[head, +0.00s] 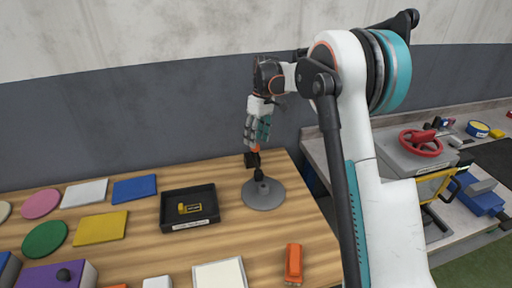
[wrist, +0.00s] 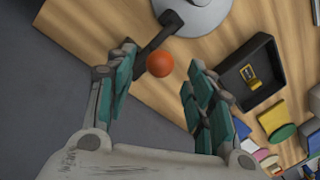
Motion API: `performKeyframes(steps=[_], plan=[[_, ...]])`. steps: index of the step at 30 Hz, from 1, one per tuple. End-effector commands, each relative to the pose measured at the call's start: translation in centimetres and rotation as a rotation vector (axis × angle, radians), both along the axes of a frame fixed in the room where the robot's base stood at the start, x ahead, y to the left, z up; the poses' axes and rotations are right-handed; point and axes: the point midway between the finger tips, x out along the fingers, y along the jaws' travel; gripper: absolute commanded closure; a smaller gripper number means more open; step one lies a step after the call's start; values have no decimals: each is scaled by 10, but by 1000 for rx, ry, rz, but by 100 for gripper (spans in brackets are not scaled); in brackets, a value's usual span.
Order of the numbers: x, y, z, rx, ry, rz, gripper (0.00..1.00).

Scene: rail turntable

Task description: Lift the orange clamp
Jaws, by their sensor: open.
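An orange ball (wrist: 160,64) sits on the end of a black arm (wrist: 160,34) that rises from a grey round base (head: 264,195) on the wooden table. I take this to be the orange clamp, though its shape is only partly clear. In the head view the orange part (head: 255,149) shows just under my fingers. My gripper (head: 257,143) points down over it and is open. In the wrist view the ball lies between the two fingertips, with gaps on both sides. I cannot tell the exact depth.
A black tray (head: 172,219) holding a small yellow piece stands left of the base. A separate orange block (head: 293,263) lies at the front right. Coloured flat pieces cover the left. A grey wall (head: 150,120) rises behind. A bench with a red wheel (head: 421,143) stands right.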

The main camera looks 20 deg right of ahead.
Motion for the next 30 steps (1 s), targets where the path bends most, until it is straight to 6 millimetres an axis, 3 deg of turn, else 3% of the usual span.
performKeyframes(steps=[6,18,24,30], plan=[[-3,4,-26,0,0,0,51],[-3,4,-31,0,0,-1,51],[-3,4,-31,0,0,-1,96],[-3,4,-30,0,0,-1,100]])
